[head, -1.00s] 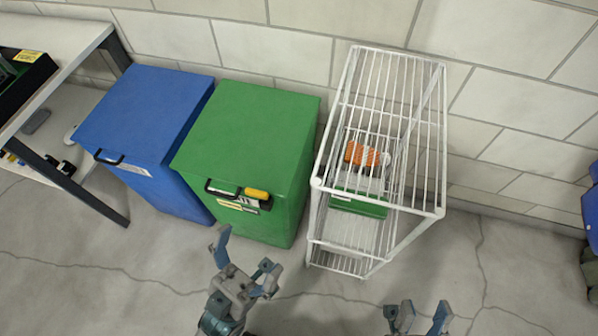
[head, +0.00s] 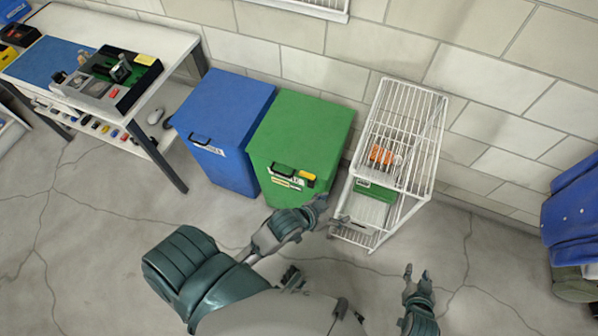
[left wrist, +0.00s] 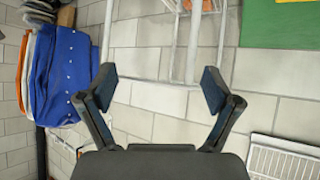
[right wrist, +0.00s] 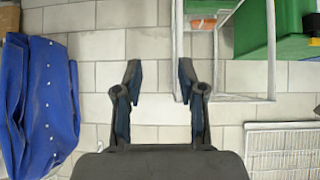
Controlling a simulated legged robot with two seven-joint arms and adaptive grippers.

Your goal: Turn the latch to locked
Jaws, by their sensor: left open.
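The green bin (head: 300,130) stands between the blue bin and the white wire rack. Its front has a black handle (head: 283,170) with a small yellow piece (head: 307,175) at the right end, which may be the latch; its setting is too small to read. My left gripper (head: 335,213) is low, in front of the bin's right side and near the rack. It is open and empty in the left wrist view (left wrist: 158,75). My right gripper (head: 417,276) is over the floor at lower right, apart from the bin. It is open and empty in the right wrist view (right wrist: 158,70).
The white wire rack (head: 436,130) holds orange items (head: 381,156) and a green box (head: 376,190). The blue bin (head: 222,120) adjoins on the left, then a workbench (head: 172,55). Blue cloth (head: 570,215) hangs at right. Floor in front is clear.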

